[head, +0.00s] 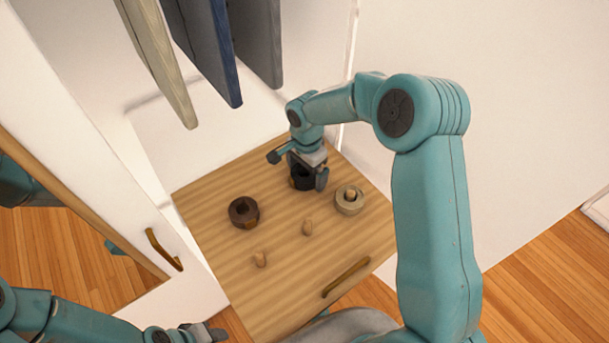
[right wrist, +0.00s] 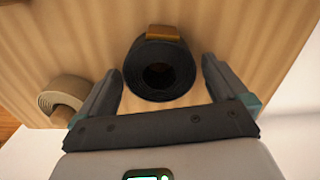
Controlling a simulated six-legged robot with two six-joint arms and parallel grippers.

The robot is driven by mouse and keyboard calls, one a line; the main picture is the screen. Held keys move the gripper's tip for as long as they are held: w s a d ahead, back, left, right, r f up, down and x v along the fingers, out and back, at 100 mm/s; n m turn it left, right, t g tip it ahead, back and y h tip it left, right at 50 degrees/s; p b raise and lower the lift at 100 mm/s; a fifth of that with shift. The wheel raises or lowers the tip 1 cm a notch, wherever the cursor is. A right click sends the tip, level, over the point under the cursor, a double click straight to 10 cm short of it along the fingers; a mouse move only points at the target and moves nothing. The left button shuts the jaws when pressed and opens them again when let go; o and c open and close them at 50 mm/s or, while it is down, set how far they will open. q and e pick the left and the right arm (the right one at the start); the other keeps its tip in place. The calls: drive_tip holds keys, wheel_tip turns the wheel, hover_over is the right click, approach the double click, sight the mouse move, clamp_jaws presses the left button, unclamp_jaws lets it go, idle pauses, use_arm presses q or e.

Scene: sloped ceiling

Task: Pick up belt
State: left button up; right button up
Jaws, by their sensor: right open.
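A rolled black belt (head: 302,183) stands on the wooden top, and it also shows in the right wrist view (right wrist: 158,84) with a tan piece at its far edge. My right gripper (head: 299,168) is open above it, with its fingers on either side of the roll in the right wrist view (right wrist: 160,78). A gap shows beside the fingers. A rolled brown belt (head: 243,212) lies to the left, and a rolled beige belt (head: 349,199) to the right. My left gripper (head: 207,332) is low at the bottom edge, away from the belts; its jaws are unclear.
Two small wooden pieces (head: 307,227) lie on the wooden top (head: 215,190) in front of the belts. A drawer handle (head: 345,277) is at the front. Garments (head: 225,60) hang above the back left. A mirrored door (head: 130,210) stands at the left, and a white wall (head: 510,120) at the right.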

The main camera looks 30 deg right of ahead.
drive_tip(key=c, duration=1.1)
drive_tip(key=shift+r, duration=0.1)
